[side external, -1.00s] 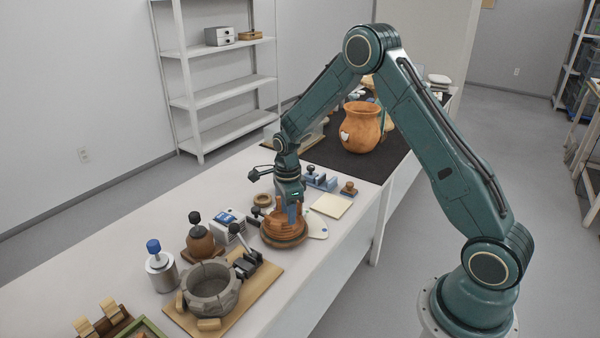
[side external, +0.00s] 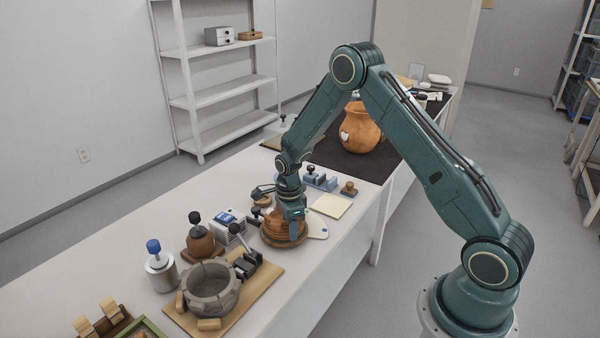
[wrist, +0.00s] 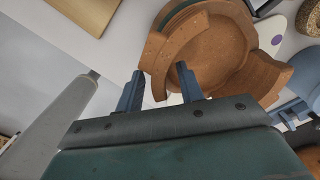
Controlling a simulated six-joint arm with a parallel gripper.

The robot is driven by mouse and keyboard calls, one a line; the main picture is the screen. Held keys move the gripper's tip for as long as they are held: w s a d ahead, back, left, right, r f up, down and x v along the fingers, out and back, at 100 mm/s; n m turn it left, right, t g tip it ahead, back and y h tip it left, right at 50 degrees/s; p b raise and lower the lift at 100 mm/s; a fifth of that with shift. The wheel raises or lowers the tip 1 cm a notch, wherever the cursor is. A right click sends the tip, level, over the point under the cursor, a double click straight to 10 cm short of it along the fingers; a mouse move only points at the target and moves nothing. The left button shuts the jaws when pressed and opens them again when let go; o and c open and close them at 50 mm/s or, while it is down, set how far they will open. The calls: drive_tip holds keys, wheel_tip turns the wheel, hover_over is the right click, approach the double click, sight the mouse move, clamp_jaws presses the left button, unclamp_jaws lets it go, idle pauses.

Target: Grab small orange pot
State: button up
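The small orange pot (side external: 274,226) has a broken, uneven rim and stands on a round wooden base (side external: 284,242) on the white table. In the wrist view the pot (wrist: 222,50) is open at the top, with gaps in its wall. My gripper (wrist: 160,74) reaches down at the pot's near side. Its two blue fingers are apart, on either side of a section of the wall, with visible gaps beside that wall. The side view shows my gripper (side external: 292,230) low at the pot, with its fingertips partly hidden.
A white box with a blue top (side external: 229,226) and a brown pot with a black knob (side external: 203,242) stand left of the pot. A stone bowl (side external: 211,288) is nearer the front. A larger orange pot (side external: 360,130) stands on the black mat. A pale pad (side external: 331,206) lies to the right.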

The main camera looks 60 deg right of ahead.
idle(0.4)
clamp_jaws()
drive_tip(key=shift+r, duration=0.15)
wheel_tip(320, 180, up, 20)
idle(0.9)
drive_tip(key=shift+w, duration=0.1)
